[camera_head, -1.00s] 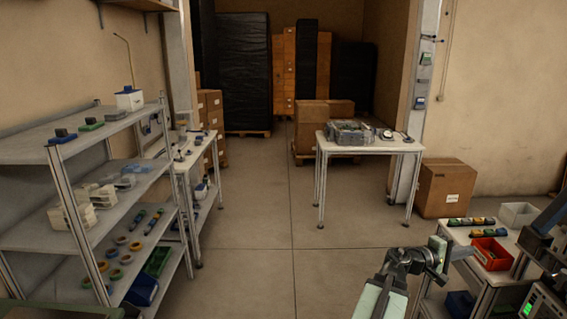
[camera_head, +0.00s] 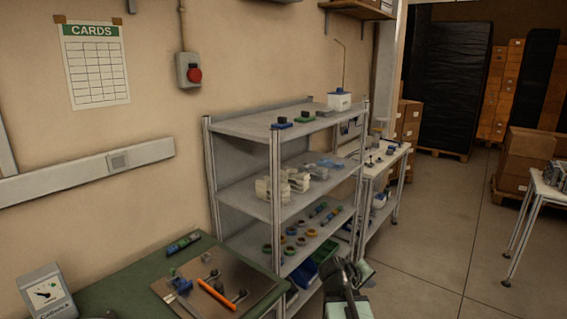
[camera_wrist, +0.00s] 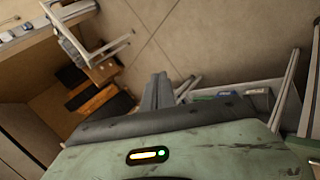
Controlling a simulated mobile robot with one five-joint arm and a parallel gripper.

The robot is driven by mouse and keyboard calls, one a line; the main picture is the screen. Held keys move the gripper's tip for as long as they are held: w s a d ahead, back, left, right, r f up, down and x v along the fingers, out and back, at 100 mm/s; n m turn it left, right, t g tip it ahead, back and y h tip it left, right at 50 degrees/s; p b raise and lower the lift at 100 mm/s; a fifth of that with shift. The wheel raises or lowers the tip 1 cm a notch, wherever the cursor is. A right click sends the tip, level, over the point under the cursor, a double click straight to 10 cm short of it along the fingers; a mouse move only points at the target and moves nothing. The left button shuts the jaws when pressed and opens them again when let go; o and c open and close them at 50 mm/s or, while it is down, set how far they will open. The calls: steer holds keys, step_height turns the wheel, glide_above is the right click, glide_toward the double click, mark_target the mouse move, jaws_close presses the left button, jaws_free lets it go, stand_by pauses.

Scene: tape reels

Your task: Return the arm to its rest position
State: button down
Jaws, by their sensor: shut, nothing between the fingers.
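My arm shows at the bottom of the head view, right of centre, with my gripper (camera_head: 338,272) in front of the right end of the grey shelf unit. In the wrist view, the dark fingers of my gripper (camera_wrist: 158,92) stand close together and hold nothing. The green, worn housing of my arm fills the bottom of that view. Whether the arm touches anything cannot be told, but no contact shows.
The shelf unit (camera_head: 245,211) carries several tape reels (camera_head: 302,241) low down. A green workbench (camera_head: 125,285) with a brown board (camera_head: 205,278) stands at front left. A white table (camera_head: 545,190) is at right. Open floor (camera_head: 440,235) lies between.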

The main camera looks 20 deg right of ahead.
steer(key=w+a+f+y, duration=0.1)
steer(key=a+f+y, duration=0.25)
steer(key=a, duration=1.15)
steer(key=s+a+f+g+y, duration=0.2)
steer(key=s+a, duration=0.1)
steer(key=a, duration=0.4)
steer(key=s+a+f+m+g+y, duration=0.1)
steer(key=s+a+f+y, duration=0.2)
steer(key=a, duration=0.4)
steer(key=shift+s+a+g+y, duration=0.3)
steer(key=shift+s+g+y, duration=0.05)
steer(key=shift+s+g, duration=0.1)
